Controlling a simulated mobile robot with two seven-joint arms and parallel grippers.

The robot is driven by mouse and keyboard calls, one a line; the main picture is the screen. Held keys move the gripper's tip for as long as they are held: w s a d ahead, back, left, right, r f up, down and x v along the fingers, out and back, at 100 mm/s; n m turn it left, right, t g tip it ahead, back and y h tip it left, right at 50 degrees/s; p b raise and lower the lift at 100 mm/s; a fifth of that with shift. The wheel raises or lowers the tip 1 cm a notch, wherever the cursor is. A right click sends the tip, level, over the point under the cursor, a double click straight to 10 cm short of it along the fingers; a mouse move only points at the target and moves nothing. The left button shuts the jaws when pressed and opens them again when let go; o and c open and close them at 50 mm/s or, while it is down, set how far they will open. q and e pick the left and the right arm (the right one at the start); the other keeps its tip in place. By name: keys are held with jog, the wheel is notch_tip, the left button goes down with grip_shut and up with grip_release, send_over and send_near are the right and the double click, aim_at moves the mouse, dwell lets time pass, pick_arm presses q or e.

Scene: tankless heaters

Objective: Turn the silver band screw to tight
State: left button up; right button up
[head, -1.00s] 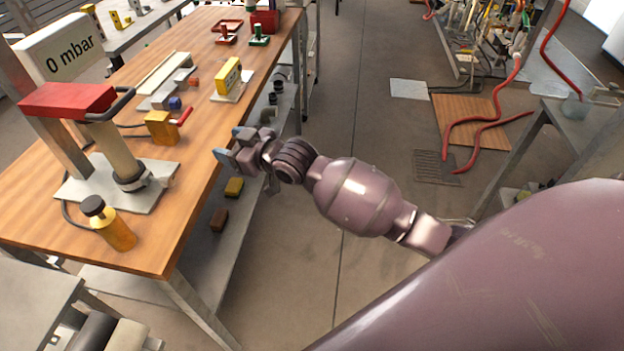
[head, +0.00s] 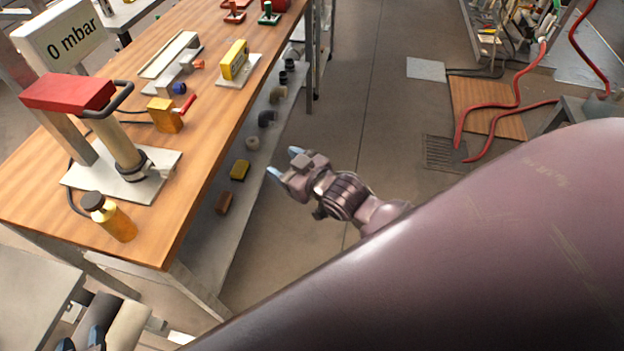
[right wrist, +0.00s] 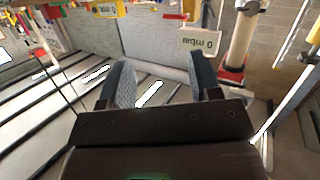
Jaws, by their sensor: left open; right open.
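A beige tube (head: 119,138) with a red top block (head: 66,93) stands tilted on a pale plate (head: 92,187) on the wooden bench. A dark and silvery band (head: 131,166) circles its lower end; its screw is too small to make out. My right gripper (head: 285,162) is open and empty, over the aisle to the right of the bench, apart from the band. In the right wrist view its two fingers (right wrist: 160,78) are spread with nothing between them. My left gripper (head: 81,341) is open at the bottom left edge, partly cut off, away from the tube.
A "0 mbar" display (head: 62,34) stands behind the tube. A yellow bottle (head: 112,219) stands at the bench's front, and a brass block with a red lever (head: 166,114) sits right of the tube. A lower shelf (head: 222,228) holds small parts.

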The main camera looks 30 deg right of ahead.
pick_arm(q)
jog(key=shift+w+d+r+p, duration=0.2)
jog(key=shift+r+p, duration=0.15)
jog(key=shift+r, duration=0.15)
jog(key=shift+w+d+r+p, duration=0.15)
jog(key=shift+r+p, duration=0.15)
jog(key=shift+r, duration=0.2)
pick_arm(e)
jog(key=s+d+f+m+g+h, duration=0.1)
jog(key=s+d+f, duration=0.1)
jog(key=s, duration=0.4)
jog(key=shift+d+f, duration=0.2)
jog(key=shift+f, duration=0.6)
